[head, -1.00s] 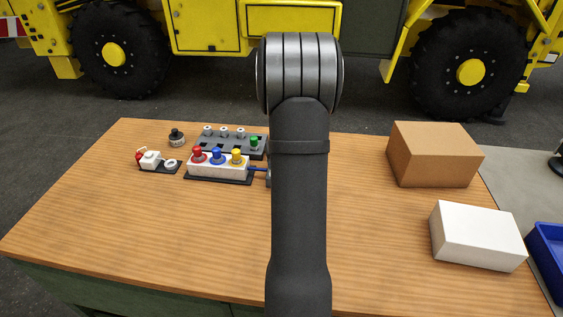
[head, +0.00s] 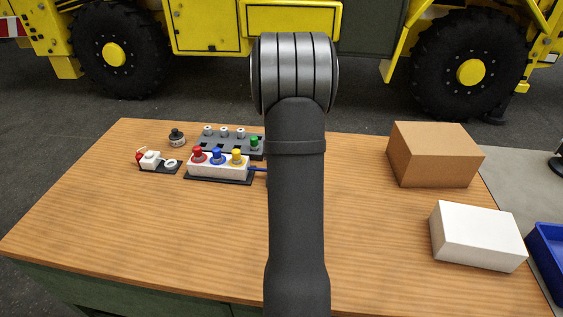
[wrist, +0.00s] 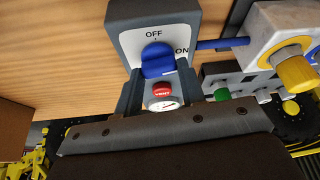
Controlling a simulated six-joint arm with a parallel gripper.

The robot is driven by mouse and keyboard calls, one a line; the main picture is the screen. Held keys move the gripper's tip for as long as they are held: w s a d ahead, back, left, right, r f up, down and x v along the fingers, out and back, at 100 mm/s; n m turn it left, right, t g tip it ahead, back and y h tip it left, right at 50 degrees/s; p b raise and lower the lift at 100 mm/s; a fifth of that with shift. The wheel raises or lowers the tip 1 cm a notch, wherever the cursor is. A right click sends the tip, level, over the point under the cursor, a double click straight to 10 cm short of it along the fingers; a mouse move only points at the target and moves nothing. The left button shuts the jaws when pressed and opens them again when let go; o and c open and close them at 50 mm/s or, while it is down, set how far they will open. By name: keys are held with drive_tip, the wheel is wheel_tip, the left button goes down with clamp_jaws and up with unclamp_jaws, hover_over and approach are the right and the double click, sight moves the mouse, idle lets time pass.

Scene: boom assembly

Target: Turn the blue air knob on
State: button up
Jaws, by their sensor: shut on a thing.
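The blue air knob (wrist: 157,61) sits on a grey unit (wrist: 153,14) with a white face. That face reads OFF above the knob and ON to its right. The knob's upper end lies just below OFF; its exact angle is hard to tell. My gripper (wrist: 158,72) has a dark finger on each side of the knob and is shut on it. The contact faces are partly hidden. In the head view my arm covers the knob and the gripper.
Below the knob are a red VENT button (wrist: 161,89) and a round gauge (wrist: 164,104). A blue hose (wrist: 222,43) runs to a white valve block (head: 205,170) with red, blue and yellow knobs. Boxes (head: 433,155) stand at right.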

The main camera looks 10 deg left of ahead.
drive_tip(key=shift+m+h, duration=0.4)
drive_tip(key=shift+m, duration=0.6)
drive_tip(key=o, duration=1)
drive_tip(key=v, duration=1.7)
drive_tip(key=shift+s+a+r, duration=0.1)
drive_tip(key=shift+s+r, duration=0.05)
drive_tip(key=x, duration=1.7)
